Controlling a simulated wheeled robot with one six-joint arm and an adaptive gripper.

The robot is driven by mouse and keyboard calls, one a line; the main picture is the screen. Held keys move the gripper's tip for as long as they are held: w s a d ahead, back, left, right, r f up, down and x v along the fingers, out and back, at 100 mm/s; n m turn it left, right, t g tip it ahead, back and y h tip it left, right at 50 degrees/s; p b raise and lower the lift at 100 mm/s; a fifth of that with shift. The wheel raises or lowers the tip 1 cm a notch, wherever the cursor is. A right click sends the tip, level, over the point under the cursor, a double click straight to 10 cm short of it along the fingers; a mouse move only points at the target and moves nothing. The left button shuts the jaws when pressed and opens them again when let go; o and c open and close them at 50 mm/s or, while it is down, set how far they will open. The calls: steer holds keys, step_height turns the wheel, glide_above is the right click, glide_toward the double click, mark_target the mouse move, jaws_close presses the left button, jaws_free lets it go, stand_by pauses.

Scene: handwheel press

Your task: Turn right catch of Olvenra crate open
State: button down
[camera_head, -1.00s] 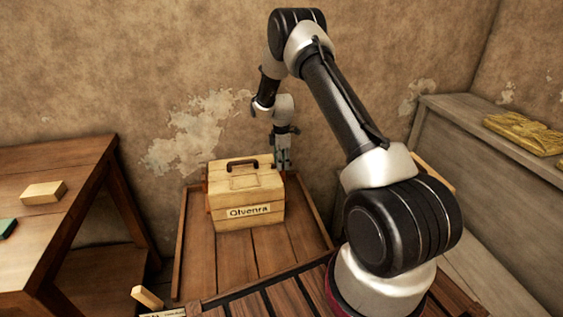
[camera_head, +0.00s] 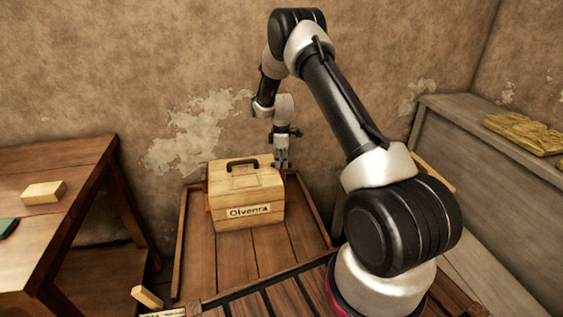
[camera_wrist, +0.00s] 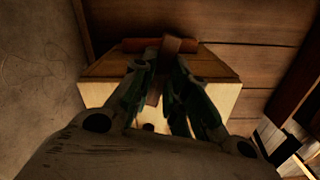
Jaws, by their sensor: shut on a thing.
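The Olvenra crate (camera_head: 235,190) is a pale wooden box with a dark top handle (camera_head: 242,162) and a name label (camera_head: 249,211) on its front. It stands upright on a wooden surface. My gripper (camera_head: 281,166) points down at the crate's right side. In the wrist view my gripper's fingers (camera_wrist: 162,72) straddle a narrow brown piece, seemingly the right catch (camera_wrist: 180,45), and are shut on it. The crate (camera_wrist: 227,98) lies beneath them. The fingers hide much of the catch, so its exact angle is unclear.
The crate's surface has a raised rim (camera_head: 180,245). A table (camera_head: 75,160) at left holds a pale block (camera_head: 43,192). A grey bench (camera_head: 470,130) at right holds a yellowish carved piece (camera_head: 525,133). The wall is close behind the crate.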

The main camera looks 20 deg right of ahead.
steer(key=m, duration=1.1)
steer(key=shift+m, duration=1.8)
steer(key=c, duration=1.4)
jaws_free()
step_height(320, 180, up, 12)
